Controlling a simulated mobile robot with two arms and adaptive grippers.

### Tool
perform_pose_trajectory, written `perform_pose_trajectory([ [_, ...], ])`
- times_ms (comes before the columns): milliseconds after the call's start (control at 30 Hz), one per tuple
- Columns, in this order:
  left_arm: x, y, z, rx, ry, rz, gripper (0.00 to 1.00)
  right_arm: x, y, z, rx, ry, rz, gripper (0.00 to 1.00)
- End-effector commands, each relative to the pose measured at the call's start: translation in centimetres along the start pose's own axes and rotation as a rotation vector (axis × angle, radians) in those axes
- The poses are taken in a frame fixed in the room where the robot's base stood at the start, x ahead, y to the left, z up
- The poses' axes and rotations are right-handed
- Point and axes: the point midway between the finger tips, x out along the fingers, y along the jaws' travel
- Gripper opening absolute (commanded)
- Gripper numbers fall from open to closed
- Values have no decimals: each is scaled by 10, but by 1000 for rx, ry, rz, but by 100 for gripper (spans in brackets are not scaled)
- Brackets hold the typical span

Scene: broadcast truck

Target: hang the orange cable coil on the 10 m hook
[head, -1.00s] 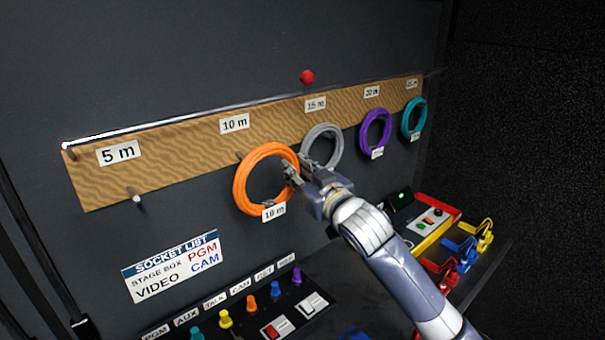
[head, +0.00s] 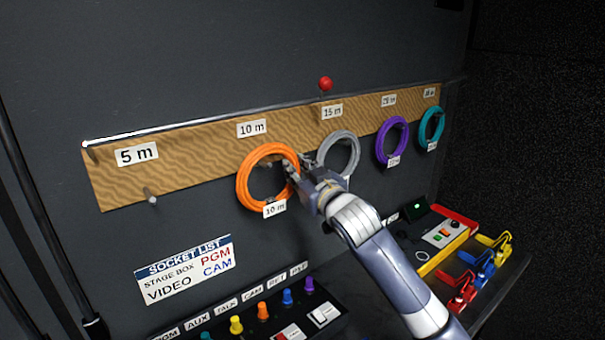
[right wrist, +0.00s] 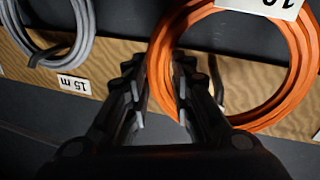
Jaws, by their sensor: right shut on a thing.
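The orange cable coil (head: 243,190) with its "10 m" tag (head: 275,209) hangs upright in front of the wooden hook board, below the 10 m label (head: 251,128). My right gripper (head: 293,170) is shut on the coil's right side. In the right wrist view, which is turned over, the coil (right wrist: 295,100) passes between the fingers (right wrist: 158,95). The dark 10 m hook (right wrist: 216,84) shows within the coil's opening. I cannot tell whether the coil touches it. My left gripper is not in view.
A grey coil (head: 353,150) hangs close to the right of my gripper, then purple (head: 379,143) and teal (head: 422,126) coils. The 5 m hook (head: 151,195) is bare.

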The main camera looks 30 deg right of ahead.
Motion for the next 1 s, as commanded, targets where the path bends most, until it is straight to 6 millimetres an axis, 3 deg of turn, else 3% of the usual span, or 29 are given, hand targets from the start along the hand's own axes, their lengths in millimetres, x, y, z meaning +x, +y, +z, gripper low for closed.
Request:
perform_pose_trajectory([
  [400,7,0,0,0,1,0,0,23,-5,-1,2,6,1,0],
  [1000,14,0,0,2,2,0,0,34,-11,21,2,6,1,0],
])
